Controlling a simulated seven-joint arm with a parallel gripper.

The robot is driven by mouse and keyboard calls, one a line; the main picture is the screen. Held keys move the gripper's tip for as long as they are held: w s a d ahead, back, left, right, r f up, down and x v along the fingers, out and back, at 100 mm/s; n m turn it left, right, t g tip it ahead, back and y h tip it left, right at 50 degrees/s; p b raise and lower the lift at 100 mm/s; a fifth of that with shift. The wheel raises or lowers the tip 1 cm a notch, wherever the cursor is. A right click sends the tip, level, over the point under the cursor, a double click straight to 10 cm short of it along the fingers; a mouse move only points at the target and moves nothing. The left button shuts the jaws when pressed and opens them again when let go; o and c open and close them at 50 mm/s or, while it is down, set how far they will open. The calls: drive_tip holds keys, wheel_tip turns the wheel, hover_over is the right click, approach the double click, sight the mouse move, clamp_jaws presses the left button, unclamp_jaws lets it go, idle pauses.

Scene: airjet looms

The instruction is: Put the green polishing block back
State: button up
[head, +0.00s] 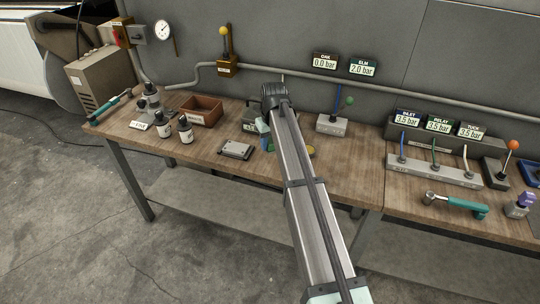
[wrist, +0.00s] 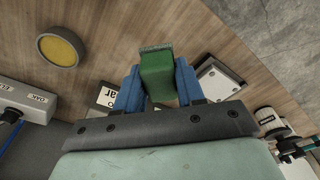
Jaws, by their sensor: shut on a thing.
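The green polishing block (wrist: 157,72) is held between the two blue fingers of my gripper (wrist: 158,85) in the wrist view. The fingers press on its left and right sides. The block is over the wooden bench (wrist: 105,52); I cannot tell whether its far end touches the bench. In the head view my arm covers most of my gripper and the block. A grey labelled box (head: 249,127) stands on the bench beside my gripper, partly hidden by my arm. I cannot tell which place belongs to the block.
A round yellow-topped tin (wrist: 62,48) lies left of the block in the wrist view. A small grey plate (head: 236,150), a brown bin (head: 201,110) and dark bottles (head: 185,130) stand left of my arm. A lever box (head: 332,124) stands right.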

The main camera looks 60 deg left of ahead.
sight(270, 161)
drive_tip(key=shift+f, duration=2.9)
drive_tip(key=shift+f, duration=0.1)
drive_tip(key=o, duration=1)
drive_tip(key=r, duration=0.4)
drive_tip(key=d+r, duration=0.1)
drive_tip(key=r, duration=0.7)
drive_tip(key=shift+d+r, duration=0.1)
drive_tip(key=shift+d, duration=0.15)
